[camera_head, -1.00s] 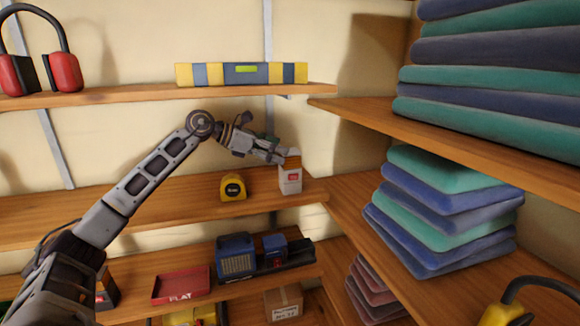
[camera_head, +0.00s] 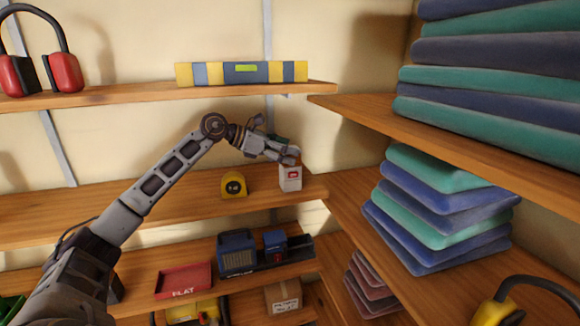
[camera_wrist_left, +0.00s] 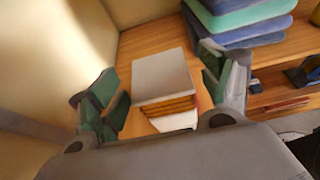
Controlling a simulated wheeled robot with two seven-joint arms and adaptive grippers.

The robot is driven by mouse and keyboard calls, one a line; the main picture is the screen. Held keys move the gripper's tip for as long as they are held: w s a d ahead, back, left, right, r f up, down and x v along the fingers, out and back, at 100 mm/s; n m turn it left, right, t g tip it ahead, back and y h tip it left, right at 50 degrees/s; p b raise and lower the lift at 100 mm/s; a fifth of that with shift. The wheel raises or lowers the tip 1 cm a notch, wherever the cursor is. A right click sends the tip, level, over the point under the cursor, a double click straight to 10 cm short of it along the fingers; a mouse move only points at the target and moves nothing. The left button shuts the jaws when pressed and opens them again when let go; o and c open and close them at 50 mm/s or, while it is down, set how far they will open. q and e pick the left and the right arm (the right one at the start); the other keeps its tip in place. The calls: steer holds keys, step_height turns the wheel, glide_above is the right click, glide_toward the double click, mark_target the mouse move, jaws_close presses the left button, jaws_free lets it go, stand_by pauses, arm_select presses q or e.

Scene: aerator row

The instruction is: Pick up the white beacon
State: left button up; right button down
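The white beacon (camera_head: 290,180) stands upright on the middle shelf near its right end, a small white block with a red mark on its front. In the left wrist view the beacon (camera_wrist_left: 162,76) shows a pale flat top, orange bands below it and a white base. My left gripper (camera_head: 278,150) is at the beacon's upper part, partly covering it in the head view. In the left wrist view my left gripper (camera_wrist_left: 162,92) is open, one green-padded finger on each side of the beacon, with gaps visible. My right gripper is not in view.
A yellow tape measure (camera_head: 234,185) stands left of the beacon on the same shelf. A striped level (camera_head: 242,73) lies on the shelf above. Folded stacks (camera_head: 440,210) fill the right-hand shelves. A red tray (camera_head: 183,279) and a blue device (camera_head: 237,254) are below.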

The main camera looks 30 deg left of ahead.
arm_select(q)
jaws_close()
steer(key=shift+r, duration=0.1)
steer(key=shift+r, duration=0.15)
stand_by(0.4)
